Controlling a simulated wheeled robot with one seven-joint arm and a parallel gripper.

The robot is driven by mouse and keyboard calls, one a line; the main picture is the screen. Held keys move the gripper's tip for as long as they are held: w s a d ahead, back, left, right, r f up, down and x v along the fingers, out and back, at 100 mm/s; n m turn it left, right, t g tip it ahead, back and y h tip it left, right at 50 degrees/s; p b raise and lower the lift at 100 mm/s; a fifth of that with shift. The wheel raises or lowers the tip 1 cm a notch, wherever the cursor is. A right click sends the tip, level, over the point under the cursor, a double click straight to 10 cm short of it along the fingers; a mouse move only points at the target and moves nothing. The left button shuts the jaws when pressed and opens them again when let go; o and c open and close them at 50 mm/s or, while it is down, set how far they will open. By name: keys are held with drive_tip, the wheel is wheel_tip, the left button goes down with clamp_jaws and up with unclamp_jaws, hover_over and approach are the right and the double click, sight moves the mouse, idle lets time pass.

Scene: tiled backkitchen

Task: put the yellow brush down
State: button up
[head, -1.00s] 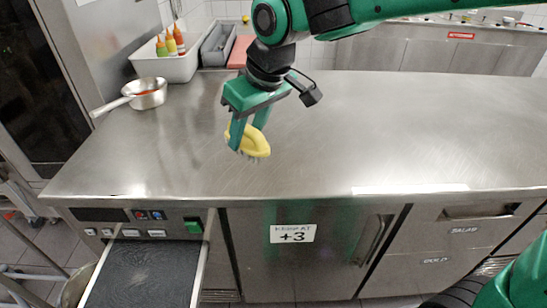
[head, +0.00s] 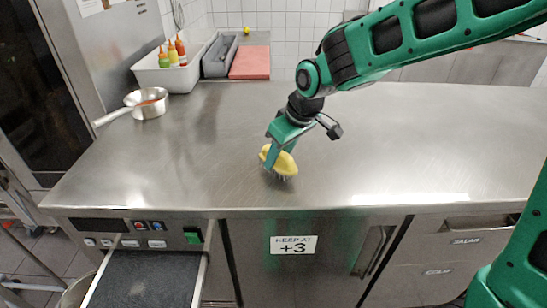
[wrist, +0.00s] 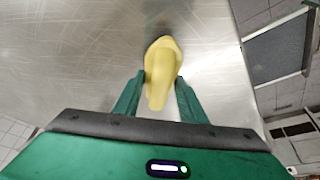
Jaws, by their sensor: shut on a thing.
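The yellow brush (head: 284,163) has a yellow body and dark bristles facing down. It is at the steel counter (head: 400,140), near the front middle in the head view. My gripper (head: 279,158) is shut on the brush from above, one finger on each side. In the wrist view the brush (wrist: 161,72) sits between the two green fingertips (wrist: 158,88). The bristles are at or just above the counter; I cannot tell whether they touch it.
A saucepan (head: 148,103) stands at the counter's left. Behind it are a white bin (head: 178,78) with sauce bottles, a grey container (head: 219,56) and a red board (head: 250,63). The counter around the brush and to its right is clear.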

drive_tip(key=shift+f, duration=0.35)
drive_tip(key=shift+f, duration=0.1)
drive_tip(key=o, duration=1.3)
